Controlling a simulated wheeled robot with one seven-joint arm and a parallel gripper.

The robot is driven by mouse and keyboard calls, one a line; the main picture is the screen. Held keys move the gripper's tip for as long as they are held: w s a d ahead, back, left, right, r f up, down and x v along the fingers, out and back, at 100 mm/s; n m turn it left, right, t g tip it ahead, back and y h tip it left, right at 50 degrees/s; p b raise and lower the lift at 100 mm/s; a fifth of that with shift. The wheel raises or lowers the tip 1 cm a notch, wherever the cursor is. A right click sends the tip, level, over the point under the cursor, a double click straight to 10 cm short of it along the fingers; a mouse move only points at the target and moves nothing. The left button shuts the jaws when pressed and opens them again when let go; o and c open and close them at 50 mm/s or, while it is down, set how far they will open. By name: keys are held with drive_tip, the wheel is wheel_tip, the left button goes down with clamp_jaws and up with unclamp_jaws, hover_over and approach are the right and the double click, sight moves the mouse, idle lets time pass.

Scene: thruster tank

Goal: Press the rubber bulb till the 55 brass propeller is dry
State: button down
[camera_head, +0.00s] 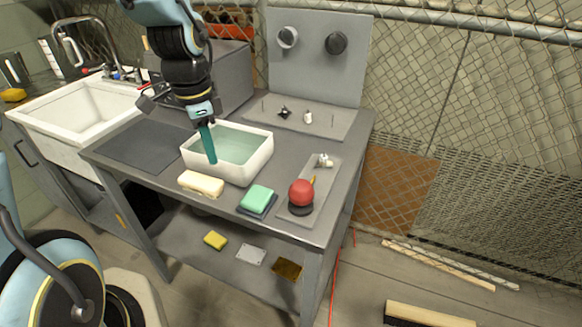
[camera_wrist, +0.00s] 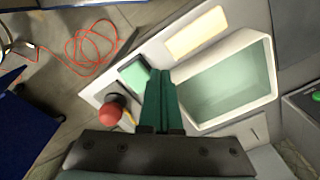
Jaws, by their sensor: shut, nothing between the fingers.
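The red rubber bulb (camera_head: 301,192) sits on a dark base on a grey plate (camera_head: 327,172) at the table's front right. In the wrist view the bulb (camera_wrist: 109,112) is left of my fingers. A small pale metal part (camera_head: 324,160) stands at the plate's far end; I cannot tell whether it is the brass propeller. My gripper (camera_head: 211,160) is shut and empty, its green fingers pointing down over the left part of the white water tank (camera_head: 262,155). In the wrist view my gripper's fingers (camera_wrist: 160,75) lie together between the tank and the bulb.
A cream sponge (camera_head: 201,183) and a green sponge (camera_head: 257,198) lie in front of the tank. A back panel (camera_head: 318,60) with two round knobs stands behind, over a tray (camera_head: 305,115) with small parts and thin pins. A white sink (camera_head: 75,112) is at left.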

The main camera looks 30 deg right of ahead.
sight(299, 182)
drive_tip(key=s+d+r+m+p, duration=0.1)
drive_tip(key=s+d+m+p, duration=0.1)
drive_tip(key=s+d+m, duration=0.3)
drive_tip(key=s+d+r+m+g+p, duration=0.1)
drive_tip(key=s+d+r+m+p, duration=0.1)
drive_tip(key=s+d+m, duration=0.3)
drive_tip(key=d+m, duration=0.2)
drive_tip(key=d, duration=0.1)
drive_tip(key=shift+s+d+r+m, duration=0.3)
drive_tip(key=shift+s, duration=0.05)
drive_tip(key=f+b, duration=0.6)
drive_tip(key=f, duration=0.1)
drive_tip(key=shift+s+d, duration=0.15)
drive_tip(key=shift+s, duration=0.15)
